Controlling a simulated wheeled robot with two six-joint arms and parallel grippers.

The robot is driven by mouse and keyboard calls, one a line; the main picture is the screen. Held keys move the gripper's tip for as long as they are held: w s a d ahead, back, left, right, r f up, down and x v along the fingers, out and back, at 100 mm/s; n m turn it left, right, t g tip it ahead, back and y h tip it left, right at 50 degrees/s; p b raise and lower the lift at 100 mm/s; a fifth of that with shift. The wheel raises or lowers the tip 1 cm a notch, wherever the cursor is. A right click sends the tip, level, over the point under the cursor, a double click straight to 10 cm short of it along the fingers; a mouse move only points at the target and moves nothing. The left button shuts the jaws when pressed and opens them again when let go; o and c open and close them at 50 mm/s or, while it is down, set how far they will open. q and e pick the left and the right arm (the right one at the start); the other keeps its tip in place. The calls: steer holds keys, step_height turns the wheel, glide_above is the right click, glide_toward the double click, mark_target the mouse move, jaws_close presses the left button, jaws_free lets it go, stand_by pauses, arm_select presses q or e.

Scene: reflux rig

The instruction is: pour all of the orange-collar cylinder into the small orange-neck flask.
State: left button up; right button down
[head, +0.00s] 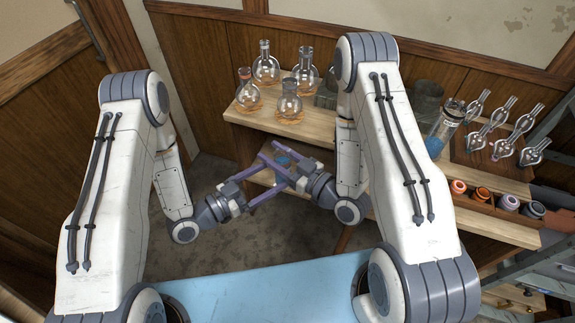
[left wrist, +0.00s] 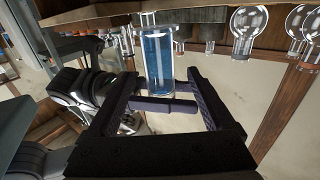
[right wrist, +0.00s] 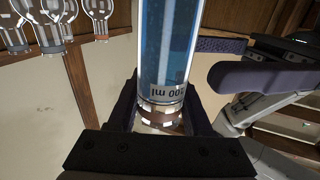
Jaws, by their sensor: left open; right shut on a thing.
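A clear cylinder of blue liquid (head: 283,160) is held by my right gripper (head: 279,166) in front of the bench. It fills the middle of the right wrist view (right wrist: 166,45), with a brownish and white band between the fingers; the collar's orange is not clear. My left gripper (head: 263,181) is open close beside it; in the left wrist view the cylinder (left wrist: 158,55) stands just beyond and between the open fingers, not gripped. The small orange-neck flask (head: 248,97) stands at the bench's left end, orange ring at its neck, a little orange at its base.
Other round flasks (head: 266,68) (head: 289,102) (head: 305,74) stand near it on the wooden bench (head: 270,127). Another cylinder with blue content (head: 437,142), a rack of glass bulbs (head: 477,140) and coloured rings (head: 458,187) are at right. My two grippers are very close together.

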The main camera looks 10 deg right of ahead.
arm_select(q)
steer(key=x, duration=0.8)
steer(key=shift+w+d, duration=0.1)
steer(key=c, duration=1.3)
jaws_close()
arm_select(e)
steer(key=shift+c, duration=1.2)
jaws_free()
steer(key=shift+a+r, duration=0.1)
steer(key=shift+a, duration=0.05)
